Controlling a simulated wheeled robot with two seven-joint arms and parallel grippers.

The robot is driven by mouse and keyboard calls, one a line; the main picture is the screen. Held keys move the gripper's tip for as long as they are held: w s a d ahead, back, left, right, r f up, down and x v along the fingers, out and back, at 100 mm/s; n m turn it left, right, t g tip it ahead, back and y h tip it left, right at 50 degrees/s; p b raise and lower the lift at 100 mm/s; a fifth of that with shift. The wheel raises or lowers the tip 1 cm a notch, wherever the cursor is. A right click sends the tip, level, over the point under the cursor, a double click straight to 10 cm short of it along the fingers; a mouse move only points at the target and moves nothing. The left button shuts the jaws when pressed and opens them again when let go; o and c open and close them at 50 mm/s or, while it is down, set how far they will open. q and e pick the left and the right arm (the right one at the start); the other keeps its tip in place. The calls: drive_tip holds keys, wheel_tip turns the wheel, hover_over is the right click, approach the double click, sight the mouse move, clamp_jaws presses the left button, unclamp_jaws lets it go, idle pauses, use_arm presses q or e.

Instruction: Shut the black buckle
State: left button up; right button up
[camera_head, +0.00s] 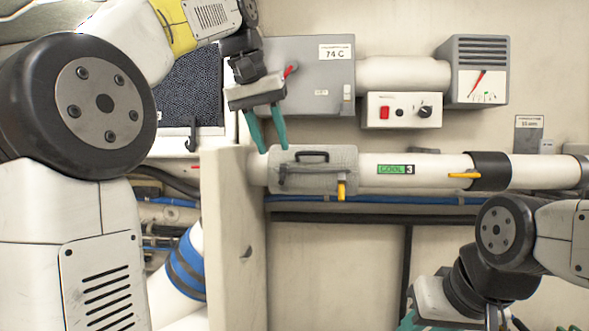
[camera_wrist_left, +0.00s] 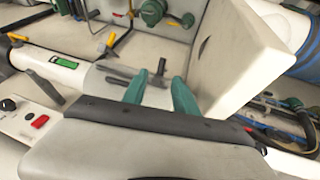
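A grey sleeve (camera_head: 345,160) wraps the white pipe, with a dark handle (camera_head: 304,153) on its upper face. The black buckle (camera_head: 283,177) looks to be the small dark piece near the sleeve's left end; its small size leaves its position unclear. In the left wrist view a black piece (camera_wrist_left: 161,67) stands just beyond the fingertips. My left gripper (camera_head: 274,149) is open, its green fingers pointing down at the sleeve's upper left edge; contact cannot be told. The fingers also show in the left wrist view (camera_wrist_left: 160,78). My right gripper is mostly cut off at the bottom right.
A yellow buckle (camera_head: 341,189) hangs on the sleeve's right part. A yellow valve lever (camera_head: 464,176) sits farther right on the pipe. A pale upright panel (camera_head: 228,240) stands just left of the sleeve. A grey box (camera_head: 310,75) and a switch box (camera_head: 403,110) are above.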

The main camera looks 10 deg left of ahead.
sight(281, 177)
use_arm(q)
drive_tip(key=x, duration=0.7)
drive_tip(key=shift+a+f, duration=0.1)
drive_tip(key=shift+f, duration=0.2)
clamp_jaws()
